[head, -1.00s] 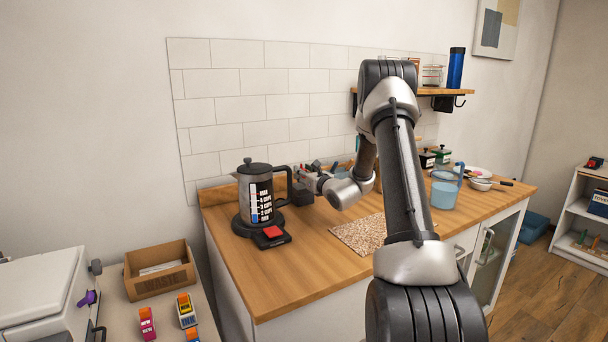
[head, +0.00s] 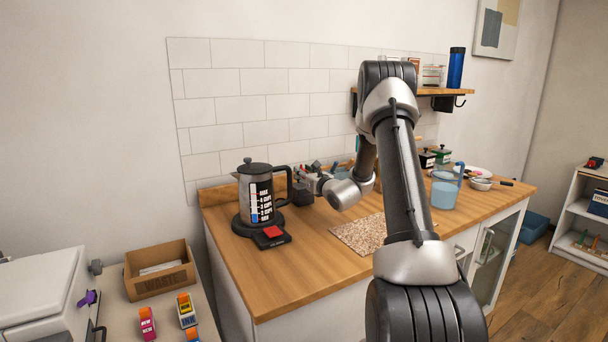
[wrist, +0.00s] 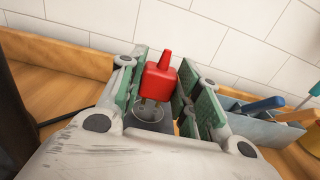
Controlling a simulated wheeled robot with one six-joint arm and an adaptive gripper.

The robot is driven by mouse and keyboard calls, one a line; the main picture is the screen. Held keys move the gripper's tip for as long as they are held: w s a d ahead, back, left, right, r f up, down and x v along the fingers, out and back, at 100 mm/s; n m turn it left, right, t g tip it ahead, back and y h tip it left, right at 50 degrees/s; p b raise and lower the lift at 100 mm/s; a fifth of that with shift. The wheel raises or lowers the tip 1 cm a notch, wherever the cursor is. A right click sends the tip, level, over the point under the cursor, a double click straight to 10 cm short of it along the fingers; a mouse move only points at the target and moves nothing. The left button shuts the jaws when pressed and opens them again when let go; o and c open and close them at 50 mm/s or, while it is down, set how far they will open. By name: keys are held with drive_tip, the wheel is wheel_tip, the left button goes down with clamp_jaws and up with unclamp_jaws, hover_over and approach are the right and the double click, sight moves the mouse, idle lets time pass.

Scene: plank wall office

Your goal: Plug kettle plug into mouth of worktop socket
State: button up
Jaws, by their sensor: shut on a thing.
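The red kettle plug (wrist: 158,80) is between the green-padded fingers of my gripper (wrist: 161,92) in the wrist view, which is shut on it. Its brass pins point down at the round grey mouth of the worktop socket (wrist: 148,113). The pins overlap the mouth in this view; I cannot tell whether they are inside it. In the head view the dark socket box (head: 302,195) sits right of the kettle (head: 261,197), and my gripper (head: 314,177) is over it. My wrist hides part of the plug there.
The kettle stands on a dark base with a red-buttoned block (head: 271,236) in front. A blue-grey bin of tools (wrist: 268,128) is close on the right in the wrist view. The tiled wall (head: 250,110) is just behind. A speckled mat (head: 360,234) lies on the worktop.

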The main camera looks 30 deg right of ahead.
drive_tip(key=shift+f, duration=1.2)
drive_tip(key=shift+f, duration=0.2)
drive_tip(key=o, duration=1.1)
drive_tip(key=s, duration=1.2)
drive_tip(key=shift+d, duration=0.2)
drive_tip(key=shift+a, duration=0.1)
